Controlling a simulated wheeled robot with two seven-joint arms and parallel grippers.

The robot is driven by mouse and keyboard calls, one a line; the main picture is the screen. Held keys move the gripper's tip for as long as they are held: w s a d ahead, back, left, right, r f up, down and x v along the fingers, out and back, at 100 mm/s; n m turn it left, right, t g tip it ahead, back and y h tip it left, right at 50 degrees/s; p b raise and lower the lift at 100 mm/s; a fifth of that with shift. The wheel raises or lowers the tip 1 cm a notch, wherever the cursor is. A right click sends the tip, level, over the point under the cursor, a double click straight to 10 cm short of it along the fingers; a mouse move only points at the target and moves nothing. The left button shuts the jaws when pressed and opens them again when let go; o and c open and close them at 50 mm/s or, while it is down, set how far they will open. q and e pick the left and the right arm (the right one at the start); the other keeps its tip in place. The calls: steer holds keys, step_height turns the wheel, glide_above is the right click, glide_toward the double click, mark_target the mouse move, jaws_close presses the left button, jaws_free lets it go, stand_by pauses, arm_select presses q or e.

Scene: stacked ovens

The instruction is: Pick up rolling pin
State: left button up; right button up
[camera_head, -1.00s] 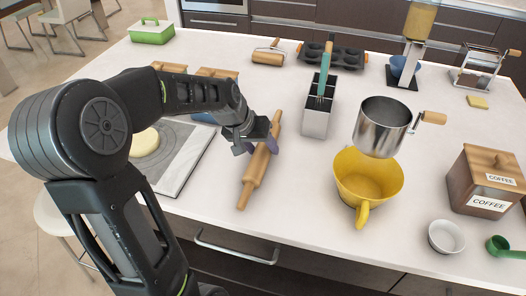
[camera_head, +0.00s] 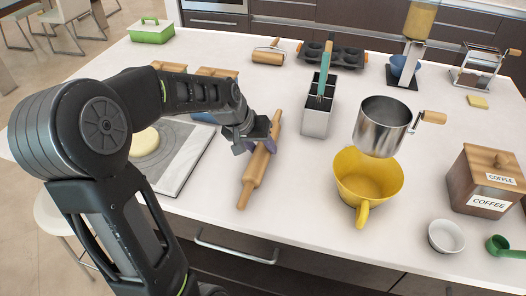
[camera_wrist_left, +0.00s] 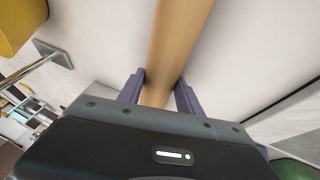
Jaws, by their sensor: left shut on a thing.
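The wooden rolling pin (camera_head: 254,178) lies on the white countertop, its near handle pointing toward the counter's front edge. My left gripper (camera_head: 262,146) is at the upper part of its body, with purple fingertips on either side. In the left wrist view the rolling pin (camera_wrist_left: 176,52) runs between the two purple fingers (camera_wrist_left: 160,92), which are shut on it. The pin looks to be at counter height; I cannot tell whether it is lifted. My right gripper is in neither view.
A yellow pitcher (camera_head: 345,188) and a metal sifter (camera_head: 380,128) stand to the right of the pin. A grey utensil holder (camera_head: 315,122) is just behind. A board with dough (camera_head: 183,165) lies left. Another small roller (camera_head: 268,56) lies at the back.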

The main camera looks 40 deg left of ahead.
mark_target(261, 145)
arm_select(q)
steer(key=shift+r, duration=0.15)
jaws_close()
step_height(261, 145, up, 10)
steer(key=shift+f+b, duration=0.1)
steer(key=shift+b, duration=0.2)
stand_by(0.7)
